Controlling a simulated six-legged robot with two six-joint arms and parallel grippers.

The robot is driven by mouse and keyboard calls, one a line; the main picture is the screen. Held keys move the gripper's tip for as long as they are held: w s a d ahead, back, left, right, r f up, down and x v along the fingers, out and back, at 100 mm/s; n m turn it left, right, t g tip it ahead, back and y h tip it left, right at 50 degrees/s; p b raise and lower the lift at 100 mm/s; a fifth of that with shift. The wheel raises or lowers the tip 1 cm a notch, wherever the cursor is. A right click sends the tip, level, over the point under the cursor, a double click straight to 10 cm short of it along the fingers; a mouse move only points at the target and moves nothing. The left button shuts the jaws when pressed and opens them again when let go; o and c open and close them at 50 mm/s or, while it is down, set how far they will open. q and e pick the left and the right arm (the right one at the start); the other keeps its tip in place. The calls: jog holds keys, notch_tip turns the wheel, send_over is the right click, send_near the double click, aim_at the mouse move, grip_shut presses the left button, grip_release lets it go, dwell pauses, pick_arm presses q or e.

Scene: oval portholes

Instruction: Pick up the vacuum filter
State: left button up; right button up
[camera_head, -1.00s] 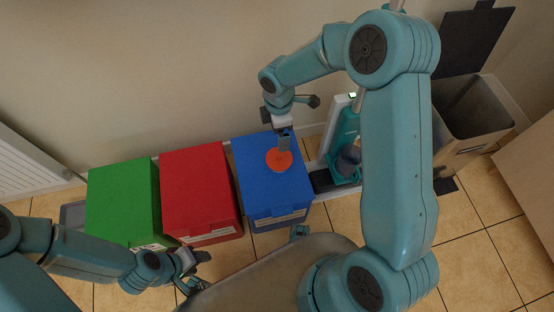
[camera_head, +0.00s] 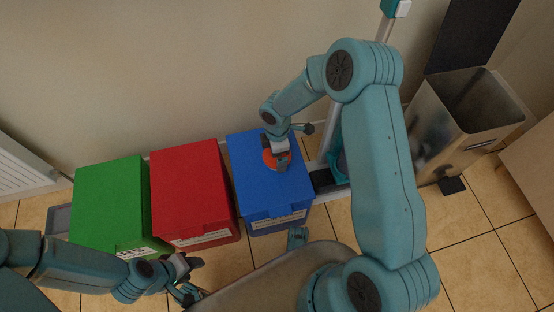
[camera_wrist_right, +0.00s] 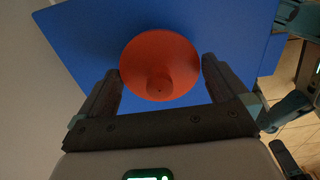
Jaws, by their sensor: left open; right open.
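The vacuum filter looks to be the round orange-red piece (camera_wrist_right: 160,55) with a small raised knob, lying on top of the blue box (camera_wrist_right: 95,45). In the right wrist view it sits between the two fingers of my open right gripper (camera_wrist_right: 160,82), with a gap on each side. In the head view the orange piece (camera_head: 268,158) is partly hidden by my right gripper (camera_head: 283,165), which is over the blue box (camera_head: 250,180). My left gripper (camera_head: 195,278) is open and empty at the lower left, far from the filter.
A red box (camera_head: 190,185) and a green box (camera_head: 110,200) stand left of the blue one. An open metal bin (camera_head: 450,125) stands at the right. A teal vacuum (camera_head: 338,160) on a stand is partly hidden by my right arm. Tiled floor (camera_head: 470,215) is clear at lower right.

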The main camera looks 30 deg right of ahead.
jog(key=shift+r, duration=0.1)
jog(key=shift+c, duration=0.3)
jog(key=c, duration=0.7)
